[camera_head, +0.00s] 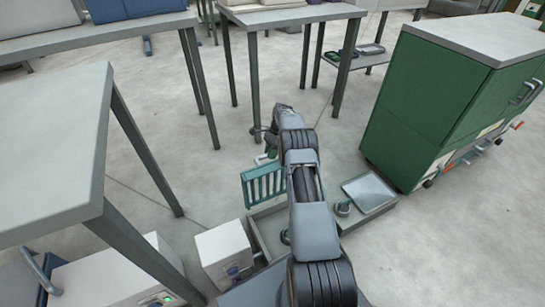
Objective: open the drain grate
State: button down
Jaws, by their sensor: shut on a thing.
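The drain grate (264,185) is a teal slotted panel. The exact contact is small and partly hidden by the wrist.
A white box (224,250) stands left of the drain box. A shallow tray (369,191) and a small round fitting (342,208) lie right of my arm. A green cabinet (440,110) stands at right, tables at left and back.

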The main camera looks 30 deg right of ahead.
jog(key=shift+a+f, duration=0.2)
jog(key=shift+f, duration=0.1)
jog(key=c, duration=1.2)
grip_release()
jog(key=shift+o, duration=1.2)
jog(key=shift+d+r, duration=0.1)
jog(key=shift+d, duration=0.05)
jog(key=p+v, duration=0.2)
jog(key=v, duration=0.5)
jog(key=shift+d+r, duration=0.2)
jog(key=shift+r, duration=0.05)
